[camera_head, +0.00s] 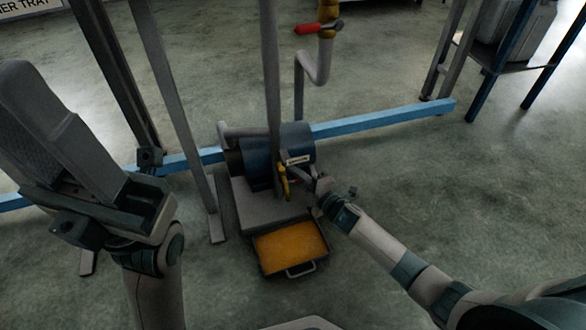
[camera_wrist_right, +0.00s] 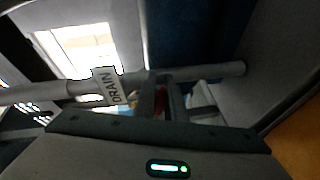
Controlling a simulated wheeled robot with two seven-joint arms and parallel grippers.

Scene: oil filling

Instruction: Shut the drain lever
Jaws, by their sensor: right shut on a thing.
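The drain pipe with its white DRAIN label (camera_head: 298,161) is at the front of the blue cylinder (camera_head: 265,165). A yellow fitting (camera_head: 284,182) hangs below it. In the right wrist view the DRAIN label (camera_wrist_right: 107,87) is on a grey pipe (camera_wrist_right: 207,71). My right gripper (camera_head: 318,184) is beside the pipe, and its fingers also show in the wrist view (camera_wrist_right: 162,98). A small red part (camera_wrist_right: 161,91), probably the drain lever, shows between the fingers, which hide most of it. My left arm is at the left; its fingertips are not clear.
A tray of orange oil (camera_head: 290,249) lies on the floor below the drain. A red-handled valve (camera_head: 318,28) is on a pipe higher up. Metal posts (camera_head: 180,110) and a blue floor beam (camera_head: 385,116) stand close by.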

